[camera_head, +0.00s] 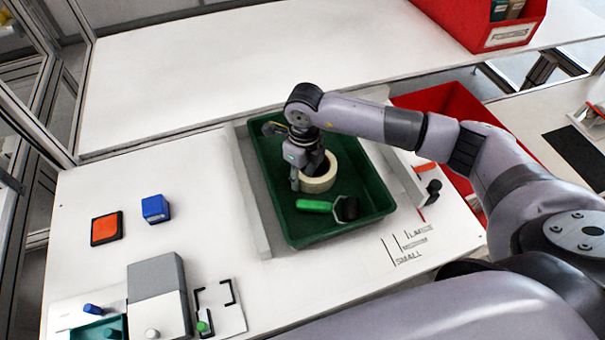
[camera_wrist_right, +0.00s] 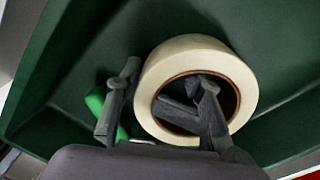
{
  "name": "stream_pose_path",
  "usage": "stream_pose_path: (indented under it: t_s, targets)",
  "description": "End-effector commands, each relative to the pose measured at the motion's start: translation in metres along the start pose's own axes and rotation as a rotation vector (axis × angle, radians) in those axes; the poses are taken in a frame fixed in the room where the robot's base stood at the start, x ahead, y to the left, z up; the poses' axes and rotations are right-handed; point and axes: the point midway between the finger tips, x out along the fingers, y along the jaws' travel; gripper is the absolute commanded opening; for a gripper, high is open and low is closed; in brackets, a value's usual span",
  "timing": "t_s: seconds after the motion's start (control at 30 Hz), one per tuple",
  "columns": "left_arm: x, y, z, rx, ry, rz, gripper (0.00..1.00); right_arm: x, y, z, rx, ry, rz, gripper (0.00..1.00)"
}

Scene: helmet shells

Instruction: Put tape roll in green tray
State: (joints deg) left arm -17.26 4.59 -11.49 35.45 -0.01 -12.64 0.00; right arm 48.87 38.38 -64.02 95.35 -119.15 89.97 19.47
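The cream tape roll (camera_head: 321,183) is inside the green tray (camera_head: 372,200), near its middle. It also shows in the right wrist view (camera_wrist_right: 151,82), lying against the dark green tray. My right gripper (camera_head: 303,180) points down into the tray at the roll. In the wrist view, one finger of the right gripper (camera_wrist_right: 165,95) is outside the roll's left side and the other is in its hole. The fingers are apart, with a gap showing between the inner finger and the roll's wall. My left gripper is not in view.
A green-handled tool with a dark head (camera_head: 314,205) lies in the tray in front of the roll. A red bin (camera_head: 455,105) is right of the tray. A blue box (camera_head: 155,208), an orange-topped block (camera_head: 106,228) and a grey box (camera_head: 157,278) stand on the left.

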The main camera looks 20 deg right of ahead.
Motion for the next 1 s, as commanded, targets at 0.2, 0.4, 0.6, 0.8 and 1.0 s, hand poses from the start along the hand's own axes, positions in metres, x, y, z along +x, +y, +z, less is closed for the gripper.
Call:
stream_pose_path:
  t_s: [0.2,0.4,0.6,0.8,1.0]
  targets:
    - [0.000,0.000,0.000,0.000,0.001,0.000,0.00,0.000,0.000,0.000,0.001,0.001,0.000,0.51]
    - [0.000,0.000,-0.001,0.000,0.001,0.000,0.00,0.000,0.000,0.000,0.001,0.001,0.000,0.64]
    - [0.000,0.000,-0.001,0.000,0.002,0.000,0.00,0.000,0.000,0.000,0.001,0.001,0.000,0.64]
    - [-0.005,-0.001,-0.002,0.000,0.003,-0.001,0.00,-0.007,0.000,0.000,0.001,0.000,-0.001,0.64]
    - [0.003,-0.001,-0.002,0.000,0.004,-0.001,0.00,-0.040,-0.001,0.001,-0.001,-0.004,-0.002,0.64]
